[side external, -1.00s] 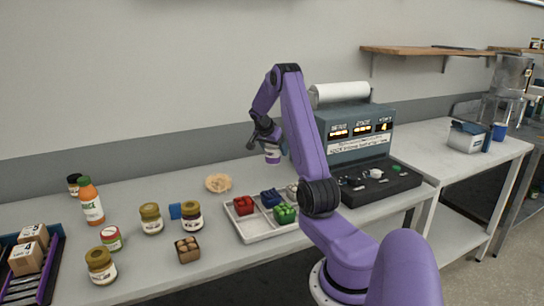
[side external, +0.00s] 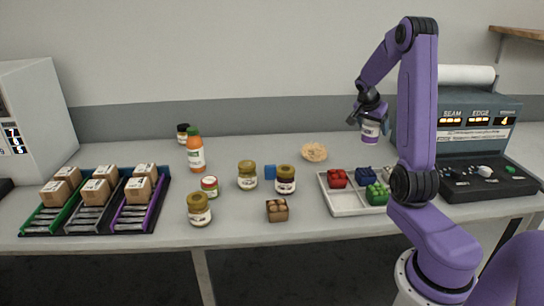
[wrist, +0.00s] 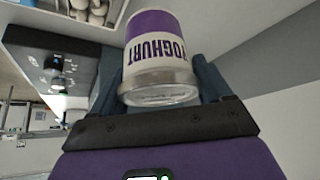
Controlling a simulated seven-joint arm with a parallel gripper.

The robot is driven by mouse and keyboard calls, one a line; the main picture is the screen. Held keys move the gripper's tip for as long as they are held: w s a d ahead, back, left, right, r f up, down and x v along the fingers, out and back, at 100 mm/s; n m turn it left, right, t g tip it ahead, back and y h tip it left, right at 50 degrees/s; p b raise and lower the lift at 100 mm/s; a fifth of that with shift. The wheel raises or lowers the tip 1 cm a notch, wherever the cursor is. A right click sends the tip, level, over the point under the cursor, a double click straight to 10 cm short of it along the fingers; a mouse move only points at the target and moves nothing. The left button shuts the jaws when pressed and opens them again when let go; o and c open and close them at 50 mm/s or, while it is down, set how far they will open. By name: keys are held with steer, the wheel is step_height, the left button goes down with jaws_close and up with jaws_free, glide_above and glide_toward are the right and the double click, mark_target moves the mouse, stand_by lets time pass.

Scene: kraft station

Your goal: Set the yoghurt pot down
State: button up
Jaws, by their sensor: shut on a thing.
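The yoghurt pot (side external: 371,129) is white and purple and hangs from my gripper (side external: 371,113) above the back of the table, behind the white tray. My gripper is shut on it. In the wrist view the pot (wrist: 162,42) sits between the two fingers (wrist: 158,85), its YOGHURT lettering upside down and its clear-looking rim end towards the palm. In the side view the pot looks about upright and clear of the table (side external: 250,215).
The dark control console (side external: 487,178) stands to the right. A round tan item (side external: 314,152), several jars, an orange bottle (side external: 195,152) and a crate of boxes (side external: 165,206) stand left. Bare table lies around the tan item.

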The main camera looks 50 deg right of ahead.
steer(key=w+a+n+t+y, duration=0.3)
steer(key=w+a+n+t, duration=0.3)
steer(key=w+a+n, duration=1.2)
steer(key=w+f+m, duration=0.2)
steer(key=w+f, duration=0.1)
steer(key=w, duration=0.3)
steer(key=w+f+m, duration=0.2)
steer(key=w+f, duration=0.1)
steer(key=w, duration=0.3)
steer(key=w+f+m, duration=0.2)
steer(key=w+f, duration=0.1)
steer(key=w, duration=0.3)
steer(key=shift+w+a, duration=0.1)
steer(key=shift+a, duration=0.05)
steer(key=shift+w+f, duration=0.1)
steer(key=shift+f, duration=0.1)
steer(key=shift+w+f, duration=0.1)
steer(key=shift+f, duration=1.5)
